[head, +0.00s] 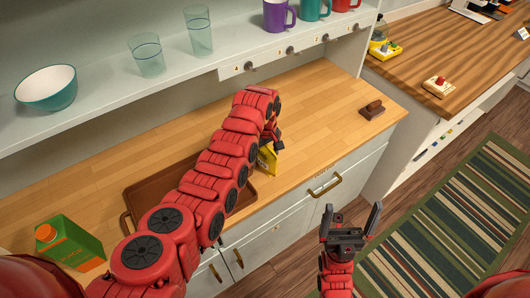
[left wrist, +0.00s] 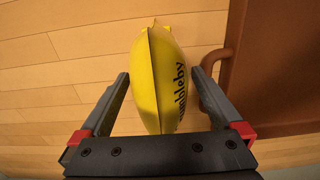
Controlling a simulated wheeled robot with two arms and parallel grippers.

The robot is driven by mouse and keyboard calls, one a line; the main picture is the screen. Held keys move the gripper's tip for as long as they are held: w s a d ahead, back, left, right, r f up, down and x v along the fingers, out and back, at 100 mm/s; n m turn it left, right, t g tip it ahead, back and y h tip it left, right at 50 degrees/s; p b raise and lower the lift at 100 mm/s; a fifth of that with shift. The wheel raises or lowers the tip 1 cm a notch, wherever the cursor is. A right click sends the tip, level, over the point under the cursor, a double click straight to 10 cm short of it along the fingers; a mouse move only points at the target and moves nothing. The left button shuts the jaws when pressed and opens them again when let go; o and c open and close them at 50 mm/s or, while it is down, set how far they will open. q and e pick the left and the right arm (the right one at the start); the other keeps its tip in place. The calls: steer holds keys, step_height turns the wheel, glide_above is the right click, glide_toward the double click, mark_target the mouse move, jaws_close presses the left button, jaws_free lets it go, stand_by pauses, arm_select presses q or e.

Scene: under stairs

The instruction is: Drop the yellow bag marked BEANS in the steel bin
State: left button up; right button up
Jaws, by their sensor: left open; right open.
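A yellow bag (head: 267,160) stands on the wooden counter beside a brown tray (head: 128,220), mostly hidden behind my left arm in the head view. In the left wrist view the yellow bag (left wrist: 155,75) sits between the two open fingers of my left gripper (left wrist: 160,88), with a small gap on each side. Dark letters reading "umbleby" show on its side; the word BEANS is not visible. In the head view my left gripper (head: 272,142) is partly hidden by its own arm. My right gripper (head: 350,212) is open and empty, in front of the drawers. No steel bin is seen.
The tray's handle (left wrist: 214,68) is close to my left gripper's right finger. A green carton (head: 75,245) stands at the lower left. A small brown object (head: 372,108) lies at the counter's right end. A shelf (head: 110,95) with a bowl, glasses and mugs hangs above.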

arm_select(q)
steer(key=shift+f, duration=1.05)
jaws_close()
